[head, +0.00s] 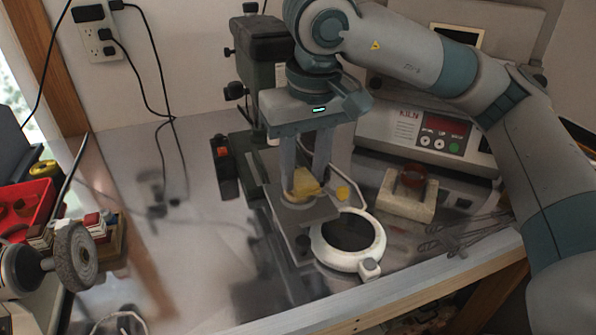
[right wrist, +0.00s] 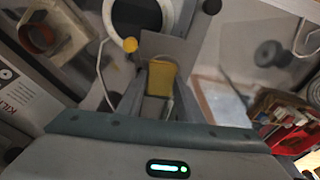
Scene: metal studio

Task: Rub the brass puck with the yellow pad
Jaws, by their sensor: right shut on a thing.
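My right gripper (head: 305,190) points down over the small machine's plate, its two fingers shut on the yellow pad (head: 305,182). The pad also shows between the fingers in the right wrist view (right wrist: 161,78). The brass puck (head: 299,200) is a low, round, tan-coloured piece on the plate, directly under the pad. The pad looks to be at the puck's top, but I cannot tell for sure whether they touch. In the right wrist view the pad and fingers hide most of the puck. My left gripper is in neither view.
The grey plate (head: 318,211) belongs to a dark upright machine (head: 262,50). A white ring-shaped device (head: 322,250) stands close in front. The kiln controller (head: 425,130) and a pale block (head: 408,198) with a copper-coloured ring are to the right. A grinding wheel (head: 75,256) is at left.

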